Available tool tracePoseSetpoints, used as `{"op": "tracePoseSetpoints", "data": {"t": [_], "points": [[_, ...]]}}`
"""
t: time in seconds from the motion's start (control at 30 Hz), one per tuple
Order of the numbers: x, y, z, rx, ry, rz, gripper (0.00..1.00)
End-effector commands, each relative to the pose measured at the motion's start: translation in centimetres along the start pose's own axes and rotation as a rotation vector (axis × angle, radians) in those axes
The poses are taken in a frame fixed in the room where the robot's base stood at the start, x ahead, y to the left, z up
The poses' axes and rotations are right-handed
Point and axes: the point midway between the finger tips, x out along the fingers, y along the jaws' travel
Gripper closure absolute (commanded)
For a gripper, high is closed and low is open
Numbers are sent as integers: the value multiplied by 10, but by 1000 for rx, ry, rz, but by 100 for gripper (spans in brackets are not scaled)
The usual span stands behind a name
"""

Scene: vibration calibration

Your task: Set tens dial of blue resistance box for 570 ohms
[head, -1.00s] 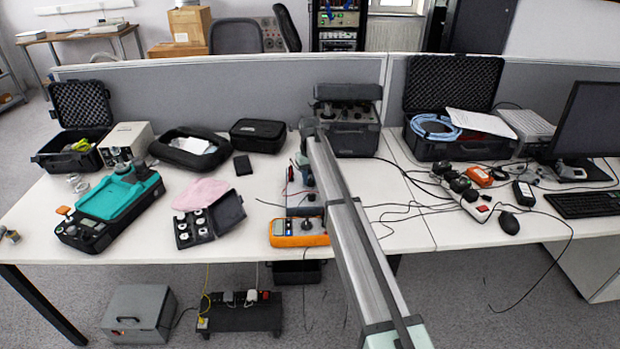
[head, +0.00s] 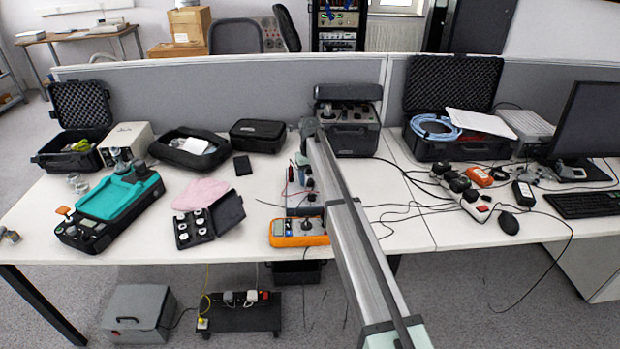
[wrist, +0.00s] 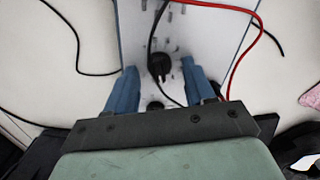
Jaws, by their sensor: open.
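The resistance box shows in the wrist view as a pale panel (wrist: 205,25) with blue side edges. In the head view the box (head: 298,209) stands near the middle of the table, partly hidden by my arm. My gripper (wrist: 160,66) is open above the panel, with one blue finger on each side of a black dial knob (wrist: 159,65). Gaps show between the fingers and the knob. Another dark knob (wrist: 155,105) is partly hidden near the gripper's body. The dial markings are too small to read, so I cannot tell which decade this is.
An orange multimeter (head: 298,232) lies in front of the box. A black case of white parts (head: 209,219) is to the left. Loose cables (head: 400,207) lie right of my arm.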

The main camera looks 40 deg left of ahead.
Motion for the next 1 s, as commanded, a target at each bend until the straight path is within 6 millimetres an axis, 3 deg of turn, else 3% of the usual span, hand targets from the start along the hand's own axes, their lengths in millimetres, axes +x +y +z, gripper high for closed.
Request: {"op": "tracePoseSetpoints", "data": {"t": [0.27, 0.73, 1.0], "points": [[-26, 0, 0, 0, 1, 0, 46], [-113, 0, -1, 0, 2, 0, 46], [-135, 0, 0, 0, 1, 0, 46]]}}
